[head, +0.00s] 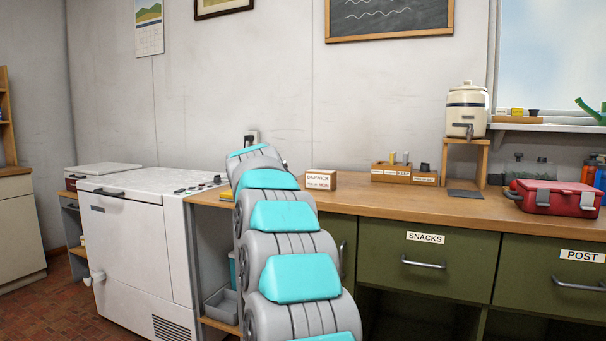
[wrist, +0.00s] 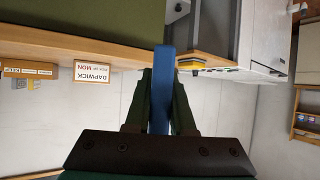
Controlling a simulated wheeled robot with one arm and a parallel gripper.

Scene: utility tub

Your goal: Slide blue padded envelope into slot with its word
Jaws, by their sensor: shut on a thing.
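The blue padded envelope (wrist: 165,75) shows in the wrist view as a narrow blue strip, seen edge-on. My gripper (wrist: 160,85) is shut on it, with a dark green finger on each side. In the head view my own arm hides the gripper and the envelope. A drawer labelled POST (head: 548,287) is at the right of the green counter, and a drawer labelled SNACKS (head: 428,277) is left of it. Both look shut. No slot is clearly visible.
A white labelled box (head: 321,180) stands on the wooden counter (head: 400,205). A red case (head: 553,197) and a drink dispenser (head: 467,110) on a stand are at the right. A white chest appliance (head: 150,230) is at left. The counter front is mostly clear.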

